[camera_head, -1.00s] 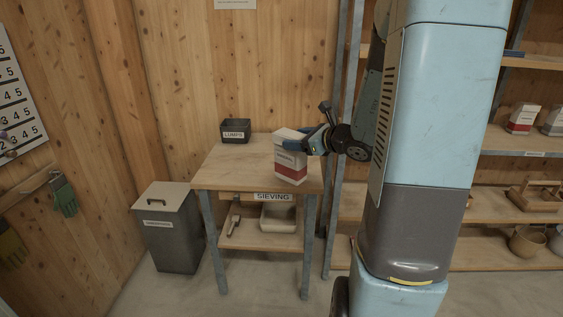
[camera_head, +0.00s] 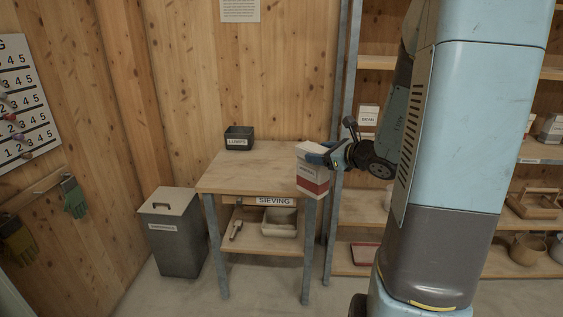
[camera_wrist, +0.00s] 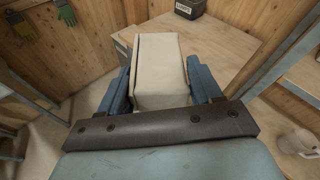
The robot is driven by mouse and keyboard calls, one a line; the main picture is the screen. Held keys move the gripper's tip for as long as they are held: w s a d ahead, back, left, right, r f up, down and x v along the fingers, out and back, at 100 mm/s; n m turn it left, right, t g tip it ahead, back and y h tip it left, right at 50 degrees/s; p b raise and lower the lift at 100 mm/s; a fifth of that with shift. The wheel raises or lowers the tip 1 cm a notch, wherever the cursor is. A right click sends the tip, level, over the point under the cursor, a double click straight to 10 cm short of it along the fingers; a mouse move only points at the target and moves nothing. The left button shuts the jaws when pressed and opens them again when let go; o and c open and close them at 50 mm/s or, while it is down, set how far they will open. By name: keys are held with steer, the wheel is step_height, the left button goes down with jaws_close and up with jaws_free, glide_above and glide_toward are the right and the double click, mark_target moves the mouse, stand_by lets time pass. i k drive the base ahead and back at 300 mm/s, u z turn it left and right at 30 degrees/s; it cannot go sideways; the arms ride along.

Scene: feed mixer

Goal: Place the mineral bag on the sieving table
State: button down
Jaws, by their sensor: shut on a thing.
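The mineral bag (camera_head: 313,172), white with a red band, is upright in my gripper (camera_head: 326,158). In the head view it overlaps the right front corner of the sieving table (camera_head: 245,176). I cannot tell from this view whether it touches the top. In the wrist view the bag (camera_wrist: 160,72) sits between the two blue fingers of my gripper (camera_wrist: 160,90), which are shut on its sides. The table top (camera_wrist: 220,45) shows beyond the bag. The bag's underside is hidden.
A dark LUMPS box (camera_head: 239,138) stands at the table's back left; the middle of the top is clear. A lidded grey bin (camera_head: 171,232) stands left of the table. A metal shelf post (camera_head: 342,130) rises close to the table's right side. The lower shelf holds a tray (camera_head: 279,222).

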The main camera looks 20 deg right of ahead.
mark_target(290, 164)
steer(key=i, duration=1)
steer(key=z, duration=0.1)
